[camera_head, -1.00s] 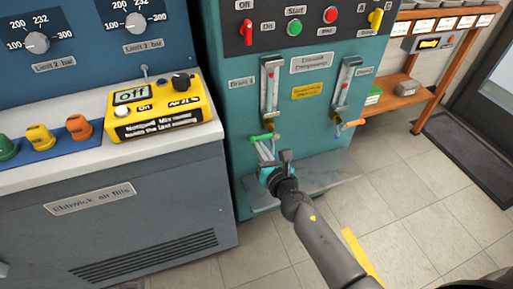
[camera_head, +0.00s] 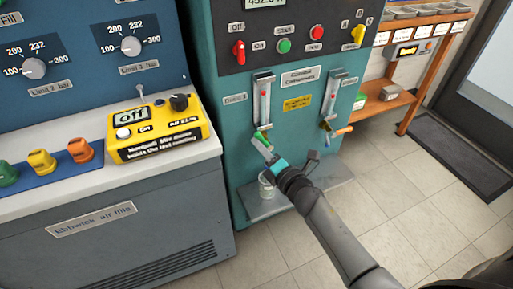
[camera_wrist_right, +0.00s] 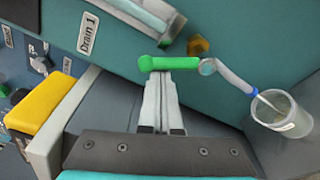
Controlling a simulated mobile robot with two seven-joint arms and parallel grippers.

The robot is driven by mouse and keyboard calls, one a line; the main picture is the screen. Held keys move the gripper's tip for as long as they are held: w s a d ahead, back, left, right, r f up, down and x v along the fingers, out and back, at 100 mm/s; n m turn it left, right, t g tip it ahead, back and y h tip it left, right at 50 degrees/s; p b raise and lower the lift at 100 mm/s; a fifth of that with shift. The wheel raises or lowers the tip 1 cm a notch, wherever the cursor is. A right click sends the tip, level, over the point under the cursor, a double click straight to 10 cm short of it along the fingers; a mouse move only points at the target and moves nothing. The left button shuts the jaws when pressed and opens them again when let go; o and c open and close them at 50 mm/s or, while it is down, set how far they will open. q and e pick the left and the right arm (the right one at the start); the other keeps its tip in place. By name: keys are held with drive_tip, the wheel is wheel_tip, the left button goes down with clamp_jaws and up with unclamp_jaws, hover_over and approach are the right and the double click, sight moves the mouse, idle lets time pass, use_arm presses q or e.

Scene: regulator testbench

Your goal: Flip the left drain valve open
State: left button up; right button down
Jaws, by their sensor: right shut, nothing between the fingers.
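The left drain valve has a green lever (camera_head: 262,138) below the flow tube marked Drain 1, on the teal cabinet. In the wrist view the green lever (camera_wrist_right: 160,64) lies across the picture beside a brass fitting (camera_wrist_right: 199,46). My right gripper (camera_head: 267,153) is shut and empty, its fingertips right at the lever. In the wrist view the closed fingers (camera_wrist_right: 161,78) end at the lever's edge; whether they press on it I cannot tell. A clear cup (camera_wrist_right: 282,112) stands under the valve's grey outlet tube (camera_wrist_right: 232,78). My left gripper is out of view.
A grey ledge (camera_head: 258,211) projects under the valves. A yellow control box (camera_head: 155,130) stands on the counter at left. Open tiled floor lies at right.

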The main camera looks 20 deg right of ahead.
drive_tip(key=m, duration=0.1)
drive_tip(key=d+r+m, duration=0.1)
drive_tip(key=shift+d+m, duration=0.1)
drive_tip(key=shift+m, duration=0.2)
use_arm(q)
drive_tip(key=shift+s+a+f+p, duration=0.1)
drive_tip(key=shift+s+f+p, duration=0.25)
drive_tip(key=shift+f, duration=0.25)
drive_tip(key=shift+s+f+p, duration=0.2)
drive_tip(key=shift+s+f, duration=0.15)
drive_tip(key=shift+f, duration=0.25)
use_arm(e)
drive_tip(key=shift+d+r+m+t, duration=0.15)
drive_tip(key=shift+d+m, duration=0.15)
drive_tip(key=shift+m, duration=0.4)
drive_tip(key=shift+d+r+m+t, duration=0.15)
drive_tip(key=shift+d+m, duration=0.15)
drive_tip(key=shift+m, duration=0.4)
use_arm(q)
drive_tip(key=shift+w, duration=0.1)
